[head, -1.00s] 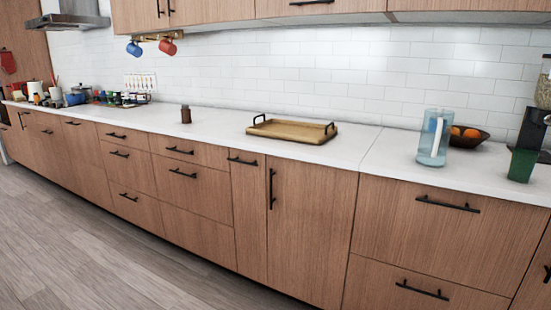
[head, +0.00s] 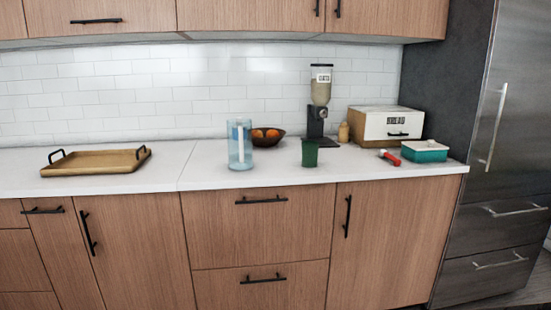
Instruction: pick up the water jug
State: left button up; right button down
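The water jug (head: 239,146) is a clear, bluish jug with a white handle. It stands upright on the white countertop (head: 207,178), near the front edge and left of the middle of the head view. Neither of my grippers shows in the view.
A dark bowl of oranges (head: 267,137) stands behind the jug's right side. A green cup (head: 310,153), a dispenser (head: 318,105), a bread box (head: 387,125) and a teal dish (head: 424,151) stand farther right. A wooden tray (head: 97,161) lies left. Counter between tray and jug is clear.

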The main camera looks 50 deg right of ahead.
aim_at(240, 146)
jog(key=z, duration=1.05)
jog(key=i, duration=1.4)
jog(key=z, duration=0.35)
